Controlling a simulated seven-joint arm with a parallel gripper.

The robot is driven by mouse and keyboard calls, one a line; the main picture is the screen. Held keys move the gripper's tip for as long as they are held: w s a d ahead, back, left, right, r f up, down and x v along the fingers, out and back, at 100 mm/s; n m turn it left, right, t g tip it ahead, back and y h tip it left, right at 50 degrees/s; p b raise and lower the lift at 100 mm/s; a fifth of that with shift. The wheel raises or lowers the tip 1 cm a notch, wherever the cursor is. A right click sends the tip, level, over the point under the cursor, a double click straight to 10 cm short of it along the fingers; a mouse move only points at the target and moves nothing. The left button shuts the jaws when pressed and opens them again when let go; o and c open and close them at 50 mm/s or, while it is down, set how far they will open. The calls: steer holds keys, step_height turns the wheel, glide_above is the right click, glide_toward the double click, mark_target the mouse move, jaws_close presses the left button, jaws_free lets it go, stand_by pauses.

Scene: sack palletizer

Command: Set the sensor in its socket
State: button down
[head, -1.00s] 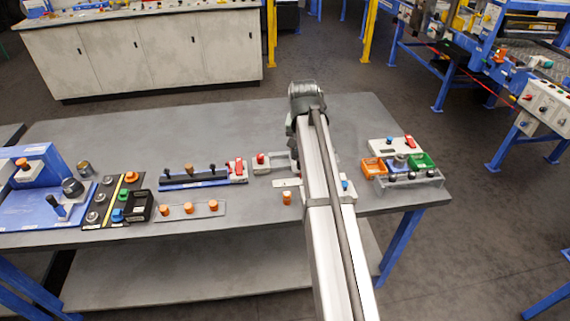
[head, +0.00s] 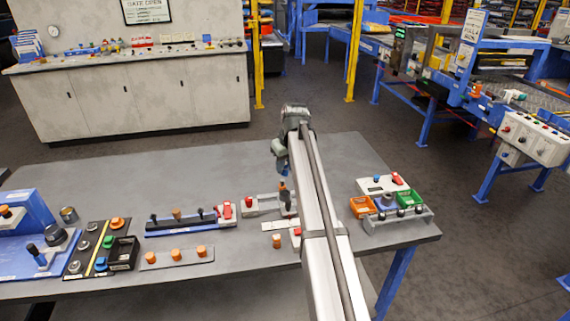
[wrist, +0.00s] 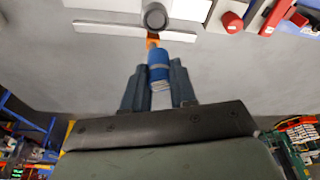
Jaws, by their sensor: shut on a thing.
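The sensor (wrist: 158,70) is a blue cylinder with an orange tip. My gripper (wrist: 158,88) is shut on its body, with one dark finger on each side; the tip points away from the jaws. A round grey ring (wrist: 155,17), which looks like the socket, lies just beyond the tip in the wrist view. The tip and ring look apart, but I cannot tell the height between them. In the head view the sensor (head: 283,187) hangs below my gripper (head: 281,168), above a pale fixture (head: 262,208) with a red part. My arm hides part of this area.
An orange and green bin unit (head: 398,214) stands to the right. A blue rail with knobs (head: 187,224) and a plate with orange knobs (head: 177,258) lie to the left. A loose orange piece (head: 276,241) stands near the front. The table's back (head: 200,165) is clear.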

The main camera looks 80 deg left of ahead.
mark_target(285, 174)
steer(key=shift+f, duration=2.25)
steer(key=shift+f, duration=2)
stand_by(1.2)
steer(key=c, duration=0.8)
jaws_free()
steer(key=shift+r, duration=4)
